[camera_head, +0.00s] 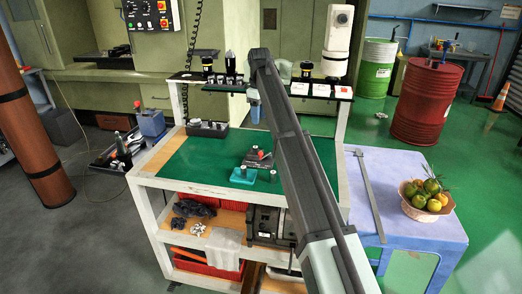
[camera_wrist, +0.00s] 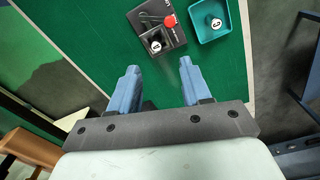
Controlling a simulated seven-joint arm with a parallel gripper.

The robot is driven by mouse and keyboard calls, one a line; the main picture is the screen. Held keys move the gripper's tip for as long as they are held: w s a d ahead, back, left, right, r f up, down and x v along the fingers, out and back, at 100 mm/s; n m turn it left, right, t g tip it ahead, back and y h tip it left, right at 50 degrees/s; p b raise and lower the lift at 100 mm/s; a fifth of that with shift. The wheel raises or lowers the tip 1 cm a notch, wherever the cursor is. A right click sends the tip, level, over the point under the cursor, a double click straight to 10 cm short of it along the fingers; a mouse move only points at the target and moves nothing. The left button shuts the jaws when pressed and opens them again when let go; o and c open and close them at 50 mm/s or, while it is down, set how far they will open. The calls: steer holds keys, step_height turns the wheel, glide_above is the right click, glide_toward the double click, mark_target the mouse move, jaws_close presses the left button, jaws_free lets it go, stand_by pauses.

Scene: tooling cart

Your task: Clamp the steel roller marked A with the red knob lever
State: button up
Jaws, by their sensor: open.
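A dark clamp fixture (camera_wrist: 178,38) with a red knob (camera_wrist: 169,20) sits on the green mat, ahead of my gripper in the wrist view. A roller with a white marked end (camera_wrist: 155,43) stands at the fixture's near side. Another white-ended roller (camera_wrist: 215,23) is in a teal dish (camera_wrist: 207,38) right of the fixture. I cannot read either letter surely. My gripper (camera_wrist: 158,78) is open and empty, its blue fingers apart, above the mat and short of the fixture. The red knob also shows in the head view (camera_head: 261,154).
The green mat (camera_head: 200,160) tops the white cart and has free room at left. A dark holder block (camera_head: 207,129) stands at its back left. A raised rear shelf (camera_head: 300,91) carries tool holders. A blue table (camera_head: 400,168) with a fruit basket stands at right.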

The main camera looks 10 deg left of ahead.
steer(key=f+m, duration=0.4)
steer(key=m, duration=0.2)
steer(key=s+f+m, duration=0.1)
steer(key=f+m, duration=0.4)
steer(key=m, duration=0.1)
steer(key=s+d+f+m, duration=0.1)
steer(key=f+m, duration=0.3)
steer(key=m, duration=0.3)
steer(key=shift+s+f, duration=0.1)
steer(key=shift+f, duration=0.3)
jaws_close()
stand_by(0.5)
